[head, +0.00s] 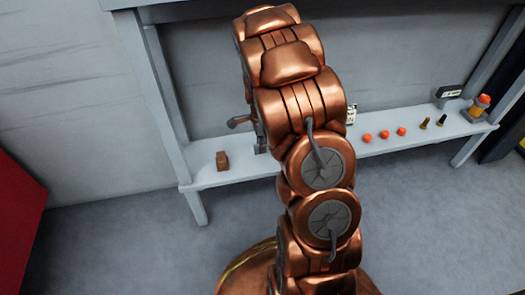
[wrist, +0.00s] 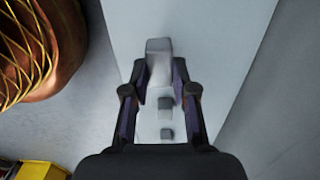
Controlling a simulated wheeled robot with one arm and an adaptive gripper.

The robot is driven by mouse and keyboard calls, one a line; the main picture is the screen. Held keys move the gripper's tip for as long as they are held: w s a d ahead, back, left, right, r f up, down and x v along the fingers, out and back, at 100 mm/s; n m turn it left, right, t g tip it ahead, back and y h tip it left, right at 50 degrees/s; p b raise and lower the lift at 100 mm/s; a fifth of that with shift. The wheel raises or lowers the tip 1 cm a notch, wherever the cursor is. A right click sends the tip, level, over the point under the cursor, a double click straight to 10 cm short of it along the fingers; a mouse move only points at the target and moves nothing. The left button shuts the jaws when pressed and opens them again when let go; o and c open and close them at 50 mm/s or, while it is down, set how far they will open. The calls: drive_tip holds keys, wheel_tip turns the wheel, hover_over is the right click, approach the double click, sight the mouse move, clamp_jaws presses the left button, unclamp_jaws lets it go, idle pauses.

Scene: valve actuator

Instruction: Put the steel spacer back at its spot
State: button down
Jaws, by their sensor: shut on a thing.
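In the wrist view my gripper (wrist: 160,70) is shut on a light grey block, which looks like the steel spacer (wrist: 158,47). The spacer sits between the fingertips and sticks out past them. The pale bench top (wrist: 215,35) lies beneath it. I cannot tell whether the spacer touches the bench.
The long bench (head: 205,177) holds a brown block (head: 222,161) at the left. Several orange caps (head: 384,134), two small dark-and-brass pieces (head: 441,121), a dark labelled box (head: 449,92) and an orange-topped item (head: 481,104) stand at the right. A yellow bin (wrist: 42,171) is at the wrist view's lower left.

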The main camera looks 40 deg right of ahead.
drive_tip(key=shift+w+d, duration=0.15)
drive_tip(key=shift+d, duration=0.1)
drive_tip(key=shift+d+f+b, duration=0.1)
drive_tip(key=shift+f+b, duration=0.25)
wheel_tip(320, 180, down, 3)
drive_tip(key=shift+b, duration=0.8)
drive_tip(key=shift+r, duration=0.1)
drive_tip(key=c, duration=0.9)
unclamp_jaws()
